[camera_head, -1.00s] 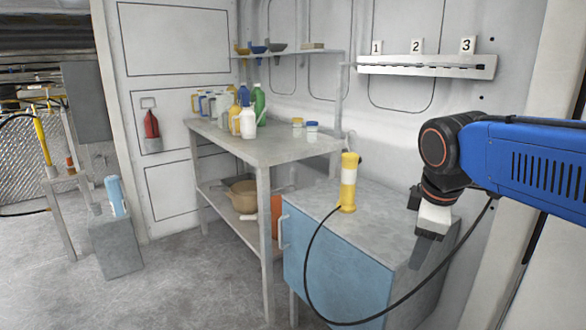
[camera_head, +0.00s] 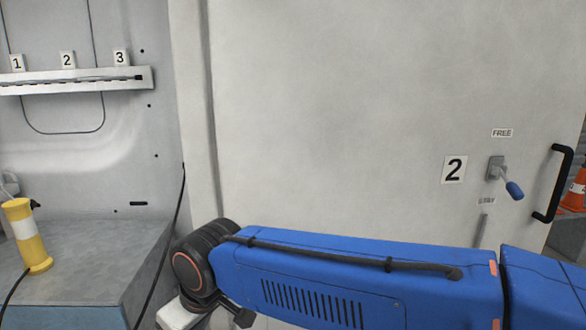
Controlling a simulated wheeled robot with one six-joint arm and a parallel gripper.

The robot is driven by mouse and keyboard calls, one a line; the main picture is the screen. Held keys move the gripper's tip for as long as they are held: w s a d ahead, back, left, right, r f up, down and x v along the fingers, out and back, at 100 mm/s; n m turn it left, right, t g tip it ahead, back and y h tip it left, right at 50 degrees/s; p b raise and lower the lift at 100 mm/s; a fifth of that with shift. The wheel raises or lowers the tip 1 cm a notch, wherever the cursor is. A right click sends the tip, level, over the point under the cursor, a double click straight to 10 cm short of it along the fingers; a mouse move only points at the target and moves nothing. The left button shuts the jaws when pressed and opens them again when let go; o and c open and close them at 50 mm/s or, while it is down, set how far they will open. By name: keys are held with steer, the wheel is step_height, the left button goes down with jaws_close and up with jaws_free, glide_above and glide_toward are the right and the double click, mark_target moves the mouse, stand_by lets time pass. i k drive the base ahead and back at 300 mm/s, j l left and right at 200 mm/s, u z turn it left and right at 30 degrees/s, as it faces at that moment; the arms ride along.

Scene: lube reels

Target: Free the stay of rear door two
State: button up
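Right of the plate is a small lever (camera_head: 497,170) with a blue grip (camera_head: 515,190), pointing down and to the right. A "FREE" label (camera_head: 502,133) is above the lever, and a partly worn or covered label, seemingly "STAY" (camera_head: 486,201), is below it. A thin grey rod (camera_head: 482,229) runs down under that label, behind my arm. My gripper (camera_head: 183,315) is only partly in view at the bottom left, far from the lever. Its fingertips are cut off or hidden.
A black door handle (camera_head: 552,184) stands out at the right. An orange cone (camera_head: 575,190) is beyond the door edge. A yellow and white cylinder (camera_head: 25,235) stands on a grey cabinet top (camera_head: 100,250) at left. A numbered rail (camera_head: 75,80) is on the wall.

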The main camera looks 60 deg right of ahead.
mark_target(515, 193)
steer(key=z, duration=3.1)
steer(key=k+j+z, duration=0.1)
steer(key=j+z, duration=0.15)
steer(key=j, duration=0.2)
steer(key=k+j+z, duration=0.2)
steer(key=j, duration=0.2)
steer(key=k+j+z, duration=0.1)
steer(key=j+z, duration=0.15)
steer(key=j, duration=0.2)
